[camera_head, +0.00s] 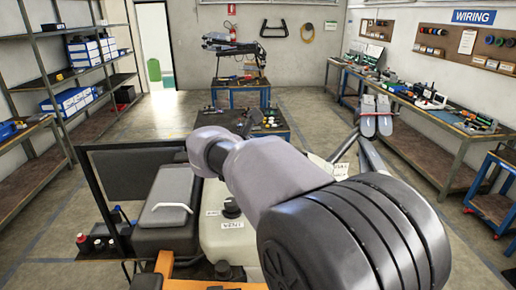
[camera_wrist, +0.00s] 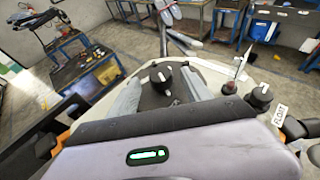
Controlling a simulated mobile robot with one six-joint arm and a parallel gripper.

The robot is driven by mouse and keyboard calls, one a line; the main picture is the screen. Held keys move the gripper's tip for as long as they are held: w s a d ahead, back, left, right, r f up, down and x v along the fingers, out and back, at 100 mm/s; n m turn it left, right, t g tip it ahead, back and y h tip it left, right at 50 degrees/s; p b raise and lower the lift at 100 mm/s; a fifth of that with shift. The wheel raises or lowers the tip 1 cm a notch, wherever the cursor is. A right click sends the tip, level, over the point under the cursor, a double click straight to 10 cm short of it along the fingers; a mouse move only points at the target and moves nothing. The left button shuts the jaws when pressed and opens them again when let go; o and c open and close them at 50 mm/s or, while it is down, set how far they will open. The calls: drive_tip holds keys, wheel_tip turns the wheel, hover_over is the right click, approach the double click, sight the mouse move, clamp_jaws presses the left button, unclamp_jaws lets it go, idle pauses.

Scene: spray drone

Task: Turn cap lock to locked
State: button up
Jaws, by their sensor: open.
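In the wrist view, a black round knob (camera_wrist: 160,78) with a white mark sits on the machine's pale top. It lies between the two grey fingers of my gripper (camera_wrist: 161,82), which stand apart on either side of it. The picture does not settle whether they touch it. No label shows at this knob, so I cannot tell for sure that it is the cap lock or read its setting. My gripper is hidden behind my arm in the head view. The machine's white tank (camera_head: 217,246) shows beside my arm there.
In the wrist view, a second dark knob (camera_wrist: 261,96) stands at the right, by a small white label (camera_wrist: 281,115). In the head view, a black cap (camera_head: 231,208) labelled VENT sits on the tank. A grey box (camera_head: 168,205) stands left of it.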

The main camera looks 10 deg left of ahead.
drive_tip(key=v, duration=1.3)
drive_tip(key=shift+s+p, duration=0.15)
drive_tip(key=shift+p, duration=0.15)
